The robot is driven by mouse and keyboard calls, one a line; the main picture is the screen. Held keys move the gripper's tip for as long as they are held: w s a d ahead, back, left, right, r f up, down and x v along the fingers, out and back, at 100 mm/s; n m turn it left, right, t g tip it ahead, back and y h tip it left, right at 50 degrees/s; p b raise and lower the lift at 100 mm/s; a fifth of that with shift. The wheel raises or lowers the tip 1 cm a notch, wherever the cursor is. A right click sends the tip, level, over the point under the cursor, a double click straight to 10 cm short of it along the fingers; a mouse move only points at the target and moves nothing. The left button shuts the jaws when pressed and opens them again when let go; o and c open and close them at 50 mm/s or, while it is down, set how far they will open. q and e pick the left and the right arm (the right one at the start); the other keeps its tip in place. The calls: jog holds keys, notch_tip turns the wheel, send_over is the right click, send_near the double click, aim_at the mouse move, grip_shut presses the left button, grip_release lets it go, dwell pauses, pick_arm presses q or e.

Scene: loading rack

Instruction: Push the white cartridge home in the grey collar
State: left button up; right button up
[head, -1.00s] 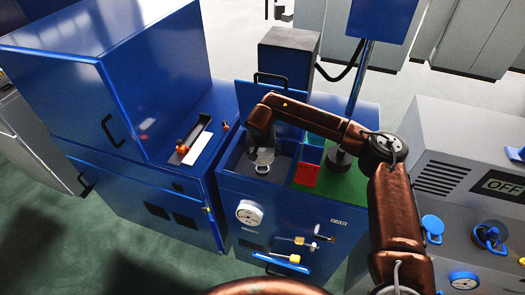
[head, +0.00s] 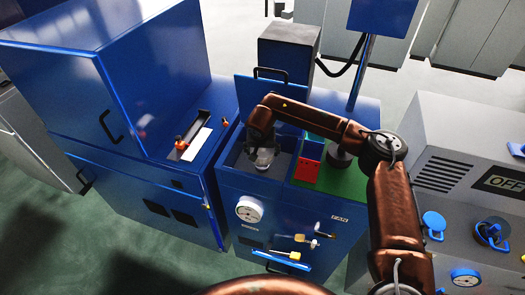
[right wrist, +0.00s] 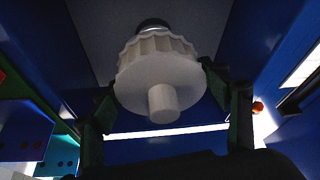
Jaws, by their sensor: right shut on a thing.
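The white cartridge (right wrist: 160,72) fills the middle of the right wrist view. It has a scalloped rim and a round stub towards the camera. My right gripper (head: 262,148) is down in the open blue bay, and its dark fingers (right wrist: 172,102) are shut on the cartridge from both sides. In the head view the cartridge (head: 264,160) is a small pale shape under the gripper. A grey ring (right wrist: 153,24), apparently the collar, shows just behind the cartridge's far end. I cannot tell how deep the cartridge sits in it. My left gripper is out of view.
Blue walls of the bay (head: 240,160) surround the gripper closely. A red box (head: 307,172) stands right of the bay on a green top (head: 345,185). A raised blue lid (head: 282,98) is behind. A blue cabinet (head: 135,90) stands left, with a gauge (head: 249,209) on the bay's front.

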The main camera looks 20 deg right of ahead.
jog(key=shift+f+b, duration=1.3)
jog(key=shift+f, duration=0.95)
jog(key=o, duration=1.3)
jog(key=shift+o, duration=0.2)
jog(key=v, duration=1.2)
jog(key=shift+c, duration=0.4)
